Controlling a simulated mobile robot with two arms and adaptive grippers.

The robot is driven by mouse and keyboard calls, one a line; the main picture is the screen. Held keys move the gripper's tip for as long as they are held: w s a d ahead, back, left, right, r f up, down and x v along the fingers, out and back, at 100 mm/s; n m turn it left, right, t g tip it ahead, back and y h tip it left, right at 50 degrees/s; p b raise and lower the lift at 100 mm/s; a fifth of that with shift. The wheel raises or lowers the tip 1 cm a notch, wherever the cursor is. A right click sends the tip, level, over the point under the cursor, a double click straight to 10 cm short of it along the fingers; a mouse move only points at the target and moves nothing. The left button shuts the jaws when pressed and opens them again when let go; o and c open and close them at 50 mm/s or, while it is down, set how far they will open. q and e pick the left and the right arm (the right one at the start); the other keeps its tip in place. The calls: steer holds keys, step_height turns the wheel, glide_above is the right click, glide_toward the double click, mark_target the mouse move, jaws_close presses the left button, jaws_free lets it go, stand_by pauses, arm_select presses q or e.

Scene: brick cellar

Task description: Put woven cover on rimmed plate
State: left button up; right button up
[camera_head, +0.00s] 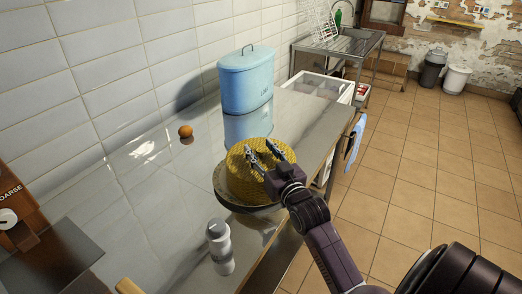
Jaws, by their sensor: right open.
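The woven cover (243,183) is a yellow, domed, basket-like piece in the middle of the head view. It sits over the dark rimmed plate (226,199), whose rim shows below its left and front edge. The plate rests near the counter's front edge. My right gripper (265,152) is open, its two fingers apart just above the top of the cover. I cannot tell whether the fingers touch it. The arm and gripper hide the cover's right side. My left gripper is not in view.
A blue lidded tin (245,80) stands behind the cover on the shiny counter (150,205). An orange fruit (185,131) lies at the wall. A white-grey bottle (219,248) stands in front of the plate. A brown grinder-like box (22,212) is at far left. The counter between is clear.

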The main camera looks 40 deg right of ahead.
steer(key=shift+r, duration=0.2)
steer(key=s+a+b, duration=0.1)
steer(key=s+a, duration=0.1)
steer(key=s, duration=0.9)
steer(key=shift+s+a, duration=0.15)
steer(key=shift+s, duration=0.25)
